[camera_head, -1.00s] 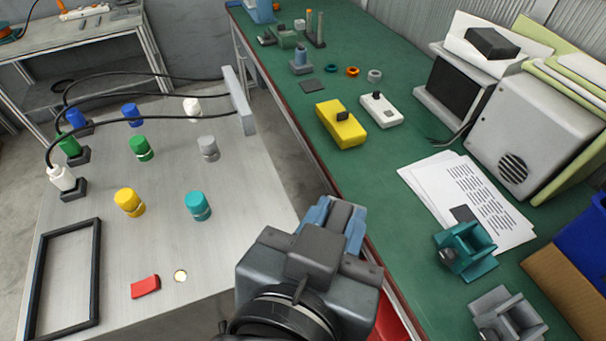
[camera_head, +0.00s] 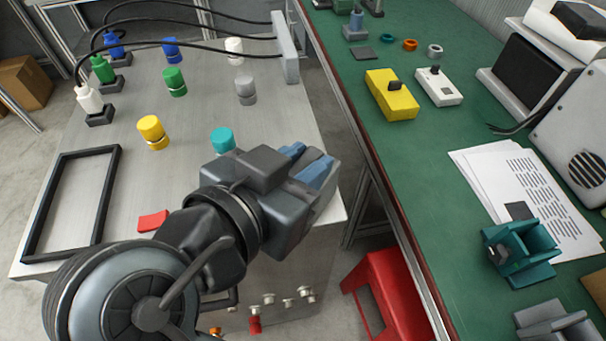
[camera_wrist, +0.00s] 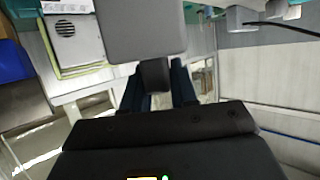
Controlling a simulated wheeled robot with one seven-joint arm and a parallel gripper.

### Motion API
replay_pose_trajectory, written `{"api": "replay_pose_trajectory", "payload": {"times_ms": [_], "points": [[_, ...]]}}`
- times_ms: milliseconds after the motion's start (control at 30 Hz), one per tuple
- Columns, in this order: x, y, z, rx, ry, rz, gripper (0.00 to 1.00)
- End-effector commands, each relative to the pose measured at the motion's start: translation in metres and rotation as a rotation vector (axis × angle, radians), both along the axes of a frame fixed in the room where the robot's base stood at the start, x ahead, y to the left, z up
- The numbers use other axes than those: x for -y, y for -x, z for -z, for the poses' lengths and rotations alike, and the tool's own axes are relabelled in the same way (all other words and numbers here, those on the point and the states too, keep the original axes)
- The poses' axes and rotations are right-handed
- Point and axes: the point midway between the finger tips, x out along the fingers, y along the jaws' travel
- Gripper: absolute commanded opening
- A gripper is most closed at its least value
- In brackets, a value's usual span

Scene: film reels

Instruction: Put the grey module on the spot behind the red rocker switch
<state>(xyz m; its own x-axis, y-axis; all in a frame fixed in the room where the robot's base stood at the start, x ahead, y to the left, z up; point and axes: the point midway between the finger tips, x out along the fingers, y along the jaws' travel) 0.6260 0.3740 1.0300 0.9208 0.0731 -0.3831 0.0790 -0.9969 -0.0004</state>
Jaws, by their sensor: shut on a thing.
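My gripper (camera_head: 305,163) is in the air, over the right edge of the metal table. In the wrist view its dark blue fingers are shut on the dark knob (camera_wrist: 153,75) of the grey module (camera_wrist: 140,28), which shows as a flat grey slab. In the head view I cannot make out the module, hidden by my gripper. The red rocker switch (camera_head: 152,221) lies on the metal table, left of my wrist. The surface just behind it, towards the yellow knob, looks bare.
The metal table (camera_head: 185,185) carries yellow (camera_head: 152,132), teal (camera_head: 222,140) and other coloured knobs, a black frame (camera_head: 31,225) and cabled plugs. A green bench (camera_head: 440,150) to the right holds yellow (camera_head: 391,97) and white (camera_head: 440,88) modules. A red stool (camera_head: 385,290) stands between.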

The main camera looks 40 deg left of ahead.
Motion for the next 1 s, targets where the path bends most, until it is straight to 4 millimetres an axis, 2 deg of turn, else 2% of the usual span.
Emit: {"api": "replay_pose_trajectory", "payload": {"times_ms": [33, 433, 467, 700, 1000], "points": [[0.0, 0.0, 0.0067, 0.002, -0.001, -0.001, 0.0], [0.0002, -0.0001, 0.0087, 0.001, -0.001, 0.0, 0.0], [0.0002, 0.0, 0.0093, 0.0, 0.0, 0.0, 0.28], [0.0002, -0.0001, 0.0085, 0.0, 0.0, 0.0, 0.51], [0.0001, 0.0, 0.0055, 0.0, -0.001, 0.0, 0.53]]}}
